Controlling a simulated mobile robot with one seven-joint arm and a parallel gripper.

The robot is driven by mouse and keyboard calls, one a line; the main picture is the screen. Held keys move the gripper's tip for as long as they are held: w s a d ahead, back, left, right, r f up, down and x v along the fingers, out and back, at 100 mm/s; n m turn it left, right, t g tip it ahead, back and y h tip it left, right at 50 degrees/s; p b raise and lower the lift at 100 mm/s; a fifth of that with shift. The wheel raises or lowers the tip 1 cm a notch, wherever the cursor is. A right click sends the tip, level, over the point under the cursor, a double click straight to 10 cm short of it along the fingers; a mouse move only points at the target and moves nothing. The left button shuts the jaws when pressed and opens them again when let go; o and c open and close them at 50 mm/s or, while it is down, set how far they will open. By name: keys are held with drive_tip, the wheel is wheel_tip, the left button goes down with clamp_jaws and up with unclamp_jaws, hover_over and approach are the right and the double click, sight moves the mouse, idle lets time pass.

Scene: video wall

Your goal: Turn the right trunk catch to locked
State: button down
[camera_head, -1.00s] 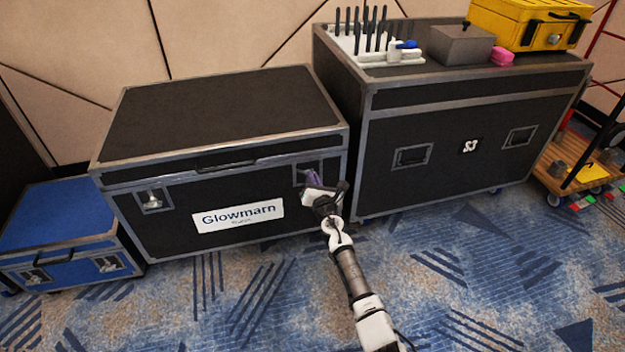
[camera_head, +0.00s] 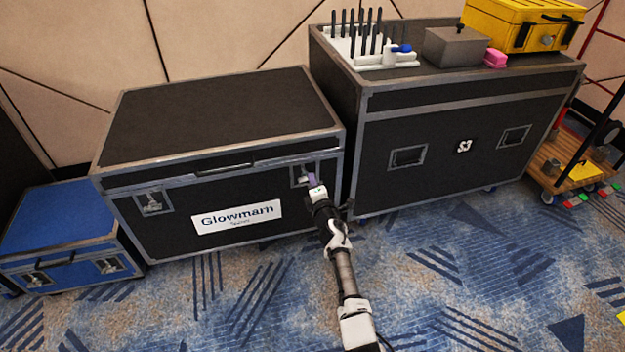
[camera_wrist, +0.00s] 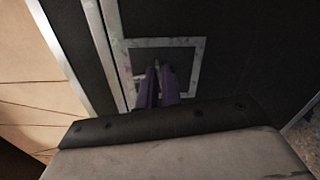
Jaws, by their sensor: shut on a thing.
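The black Glowmarn trunk (camera_head: 215,115) with metal edges stands closed against the wall. Its right catch (camera_head: 299,172) sits in a square metal-framed recess on the front; the wrist view shows this recess frame (camera_wrist: 195,42). The left catch (camera_head: 152,203) is in a matching recess. My gripper (camera_head: 312,181) reaches the right recess, and its purple fingers (camera_wrist: 158,88) are close together inside the frame in the wrist view. They are shut on the right catch, whose handle is mostly hidden by them, so its angle cannot be told.
A blue case (camera_head: 62,235) stands to the left. A larger black trunk (camera_head: 450,145) stands close on the right, bearing a yellow case (camera_head: 520,25), a grey box (camera_head: 458,46) and a rack of dark rods. A wooden cart (camera_head: 575,172) is at far right. Carpet in front is open.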

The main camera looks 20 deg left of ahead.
drive_tip(key=shift+m+p, duration=0.3)
drive_tip(key=shift+m, duration=0.8)
drive_tip(key=shift+f, duration=0.1)
drive_tip(key=c, duration=1.6)
unclamp_jaws()
drive_tip(key=shift+f, duration=0.1)
